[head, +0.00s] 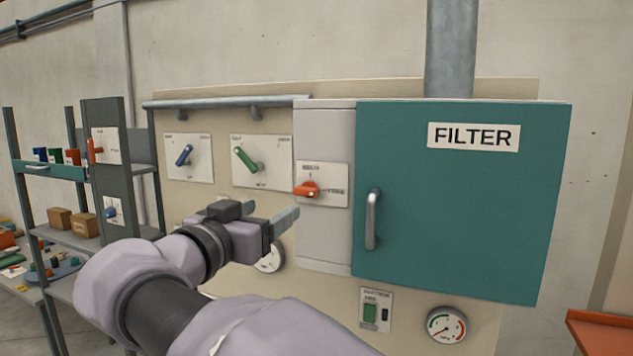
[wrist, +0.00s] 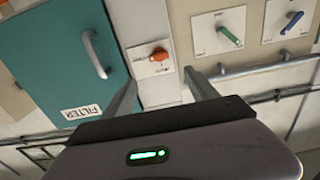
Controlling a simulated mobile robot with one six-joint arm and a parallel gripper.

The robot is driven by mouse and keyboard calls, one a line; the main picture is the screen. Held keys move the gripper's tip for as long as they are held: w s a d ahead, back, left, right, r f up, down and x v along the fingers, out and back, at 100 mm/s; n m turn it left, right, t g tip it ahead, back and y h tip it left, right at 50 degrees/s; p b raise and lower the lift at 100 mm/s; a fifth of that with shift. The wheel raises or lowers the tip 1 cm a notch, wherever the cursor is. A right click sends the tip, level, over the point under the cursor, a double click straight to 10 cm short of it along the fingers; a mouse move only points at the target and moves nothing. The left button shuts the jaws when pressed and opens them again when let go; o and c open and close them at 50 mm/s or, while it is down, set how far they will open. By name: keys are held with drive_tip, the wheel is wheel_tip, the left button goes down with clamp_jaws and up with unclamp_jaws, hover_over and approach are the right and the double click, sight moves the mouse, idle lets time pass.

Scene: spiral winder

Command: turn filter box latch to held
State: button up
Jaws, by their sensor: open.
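The filter box (head: 470,220) is a teal door labelled FILTER with a grey vertical handle (head: 372,218). Left of the door, on a grey panel, is the orange latch knob (head: 308,189) on a white plate (head: 336,186). Its pointer lies roughly horizontal; the small plate lettering is not readable. My gripper (head: 289,219) is in front of the panel, below and left of the latch, apart from it. In the wrist view the orange latch (wrist: 159,54) shows beyond and between the two spread fingers (wrist: 160,88), which hold nothing.
A blue knob (head: 184,155) and a green knob (head: 246,160) are on plates to the left, under a horizontal pipe (head: 225,103). Shelves (head: 60,170) stand at far left.

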sight(304, 191)
drive_tip(key=p+x, duration=0.4)
drive_tip(key=x, duration=1)
drive_tip(key=shift+d, duration=0.1)
drive_tip(key=shift+w, duration=0.25)
drive_tip(key=shift+c, duration=0.2)
drive_tip(key=c, duration=1.3)
drive_tip(key=shift+f, duration=0.1)
